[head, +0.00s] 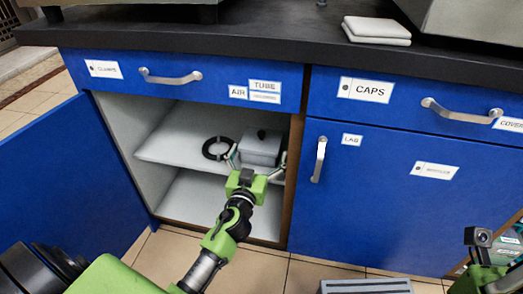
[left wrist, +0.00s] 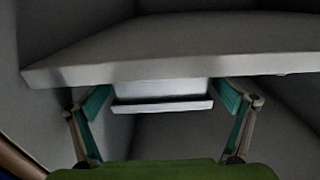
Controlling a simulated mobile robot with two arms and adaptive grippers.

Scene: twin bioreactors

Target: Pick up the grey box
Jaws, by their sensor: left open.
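The grey box (head: 260,148) sits on the upper shelf inside the open cabinet. It has a lid with a dark knob. My left gripper (head: 257,161) is open, with one finger toward each side of the box. In the left wrist view the box (left wrist: 162,90) shows between the two fingers of my left gripper (left wrist: 164,95), with gaps on both sides. The picture there looks upside down, with the shelf (left wrist: 170,55) above the box. Part of my right arm shows at the lower right of the head view, but its fingers cannot be made out.
A black ring (head: 216,148) lies on the shelf left of the box. The blue cabinet door (head: 70,185) stands open at the left. The cabinet's right side wall (head: 291,185) is close to my right-hand finger. The lower compartment (head: 190,200) looks empty.

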